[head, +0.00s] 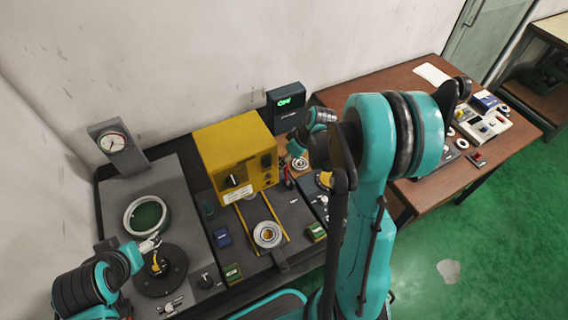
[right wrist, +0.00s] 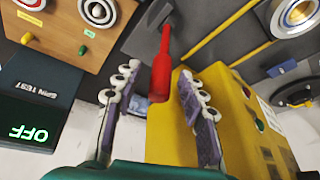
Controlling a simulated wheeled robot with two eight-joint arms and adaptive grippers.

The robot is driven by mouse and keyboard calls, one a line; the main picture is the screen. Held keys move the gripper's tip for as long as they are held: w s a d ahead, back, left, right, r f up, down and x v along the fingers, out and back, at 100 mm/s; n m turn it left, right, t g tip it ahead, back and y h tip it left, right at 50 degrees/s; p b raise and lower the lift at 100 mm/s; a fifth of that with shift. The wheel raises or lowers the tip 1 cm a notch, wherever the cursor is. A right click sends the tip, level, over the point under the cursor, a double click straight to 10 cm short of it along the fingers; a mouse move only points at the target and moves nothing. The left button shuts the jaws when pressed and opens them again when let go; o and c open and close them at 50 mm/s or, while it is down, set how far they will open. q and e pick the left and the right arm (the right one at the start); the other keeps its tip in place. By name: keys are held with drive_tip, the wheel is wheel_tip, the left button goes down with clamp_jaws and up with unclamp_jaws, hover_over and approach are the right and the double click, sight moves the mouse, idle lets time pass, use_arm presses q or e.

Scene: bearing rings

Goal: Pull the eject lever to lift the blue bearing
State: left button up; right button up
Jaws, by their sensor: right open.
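The lever has a red handle (right wrist: 161,70) on a dark base, and it also shows small in the head view (head: 288,177). My right gripper (right wrist: 158,84) is open, with one finger on each side of the handle in the picture and a gap at both sides. I cannot tell the depth between them. A bearing ring (right wrist: 98,11) sits on the wooden board at the wrist view's top; another (head: 267,234) lies between yellow rails.
A yellow machine box (head: 235,150) stands close beside the lever. A dark display box (head: 285,100) reads OFF in the wrist view and stands on the other side. A large ring (head: 145,215) lies on the left bench. A brown table (head: 400,90) is at right.

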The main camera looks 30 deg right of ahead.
drive_tip(key=shift+w+a+f, duration=0.1)
drive_tip(key=shift+w+f, duration=0.15)
drive_tip(key=shift+f, duration=0.35)
drive_tip(key=shift+a+f, duration=0.1)
drive_tip(key=shift+f, duration=0.05)
clamp_jaws()
